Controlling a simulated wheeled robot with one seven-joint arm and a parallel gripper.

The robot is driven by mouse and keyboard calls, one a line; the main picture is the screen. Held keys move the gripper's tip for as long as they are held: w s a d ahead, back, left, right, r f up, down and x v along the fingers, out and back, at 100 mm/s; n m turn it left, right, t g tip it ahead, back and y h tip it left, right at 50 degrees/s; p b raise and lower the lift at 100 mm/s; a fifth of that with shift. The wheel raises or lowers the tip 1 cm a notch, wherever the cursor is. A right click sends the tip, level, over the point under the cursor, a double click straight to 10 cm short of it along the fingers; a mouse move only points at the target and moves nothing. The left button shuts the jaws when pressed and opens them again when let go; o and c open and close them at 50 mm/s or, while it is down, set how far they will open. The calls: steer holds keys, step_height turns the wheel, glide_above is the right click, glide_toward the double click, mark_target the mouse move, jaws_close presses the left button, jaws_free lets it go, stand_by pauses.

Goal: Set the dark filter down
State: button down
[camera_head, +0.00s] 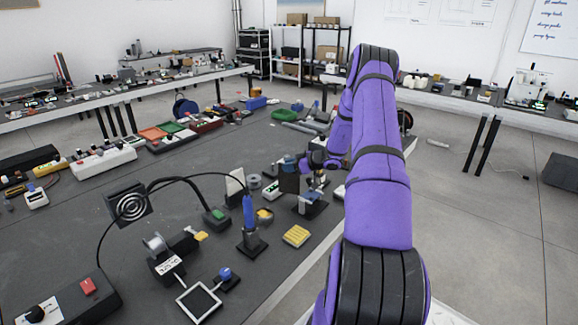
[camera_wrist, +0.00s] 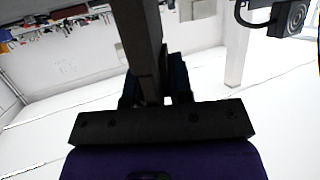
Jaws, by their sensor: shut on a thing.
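The dark filter (camera_head: 289,181) shows in the head view as a small dark upright panel at the end of my arm, above the workbench (camera_head: 190,178). In the wrist view it is a long dark slab (camera_wrist: 138,35) seen nearly edge-on, running up from between the fingers. My gripper (camera_wrist: 154,88) is shut on it. In the head view my gripper (camera_head: 305,164) is small and partly hidden by my purple arm. Small stands sit just below the filter, and I cannot tell whether it touches them.
A blue-handled soldering iron stand (camera_head: 250,235), a yellow sponge (camera_head: 296,235) and a fume extractor (camera_head: 130,205) stand in front and to the left. A black stand (camera_head: 310,205) is close under the gripper. Bare bench lies left of centre.

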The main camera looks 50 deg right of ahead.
steer(key=shift+f, duration=0.3)
steer(key=c, duration=1)
jaws_free()
steer(key=shift+r, duration=0.15)
